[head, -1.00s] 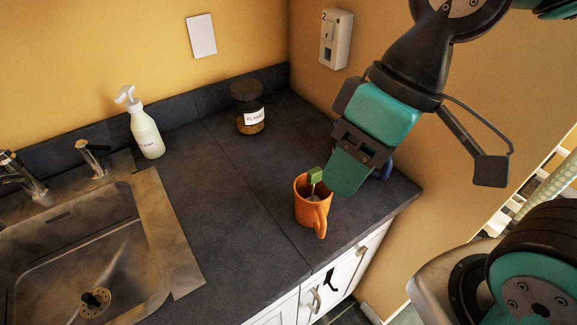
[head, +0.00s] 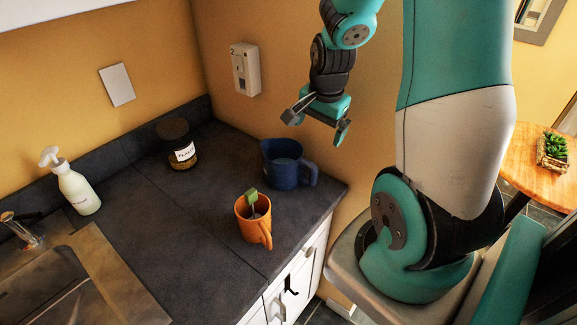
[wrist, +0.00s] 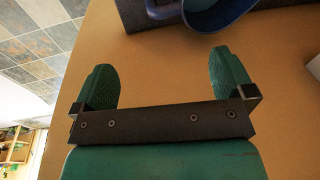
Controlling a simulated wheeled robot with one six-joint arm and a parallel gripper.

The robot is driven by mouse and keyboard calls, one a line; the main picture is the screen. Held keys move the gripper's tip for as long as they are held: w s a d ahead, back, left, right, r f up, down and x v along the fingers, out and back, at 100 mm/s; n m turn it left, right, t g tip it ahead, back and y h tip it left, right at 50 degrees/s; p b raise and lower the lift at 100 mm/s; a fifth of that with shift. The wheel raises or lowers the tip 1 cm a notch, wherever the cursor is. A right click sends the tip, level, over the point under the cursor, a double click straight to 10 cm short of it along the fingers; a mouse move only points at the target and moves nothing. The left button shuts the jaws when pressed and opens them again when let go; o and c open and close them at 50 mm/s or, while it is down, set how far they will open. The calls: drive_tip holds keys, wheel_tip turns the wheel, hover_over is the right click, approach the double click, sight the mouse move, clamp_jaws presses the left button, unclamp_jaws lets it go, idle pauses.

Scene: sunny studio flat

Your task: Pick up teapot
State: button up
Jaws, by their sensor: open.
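A dark blue pot (head: 288,178), with a handle on its right and no lid showing, stands upright on the dark counter near the wall corner. It is the only teapot-like thing in view; I cannot clearly see a spout. My gripper (head: 318,125) is open and empty, above and to the right of the pot in the head view, apart from it. In the wrist view, the two green fingers of my gripper (wrist: 163,78) are spread wide, and part of the blue pot (wrist: 217,16) shows at the top edge, beyond the fingertips.
An orange mug (head: 252,222) with a green-tagged item in it stands in front of the pot. A lidded jar (head: 180,148), a soap bottle (head: 77,190) and a sink (head: 75,285) are to the left. A wall box (head: 245,70) hangs behind. The mid-counter is clear.

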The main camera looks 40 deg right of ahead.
sight(309, 162)
drive_tip(key=f, duration=0.3)
drive_tip(key=w+f+p, duration=0.1)
drive_tip(key=f, duration=0.6)
drive_tip(key=shift+w+d+f+p, duration=0.2)
drive_tip(key=shift+w+p, duration=0.15)
drive_tip(key=shift+p, duration=0.05)
drive_tip(key=shift+w+d+f+p, duration=0.1)
drive_tip(key=shift+w+f+p, duration=0.25)
drive_tip(key=shift+f, duration=0.5)
drive_tip(key=shift+w+f+p, duration=0.1)
drive_tip(key=shift+f+p, duration=0.4)
drive_tip(key=shift+f, duration=0.4)
drive_tip(key=shift+w+d+f+p, duration=0.1)
drive_tip(key=shift+w+f+p, duration=0.25)
drive_tip(key=shift+f, duration=0.5)
drive_tip(key=shift+s, duration=0.1)
drive_tip(key=c, duration=1.6)
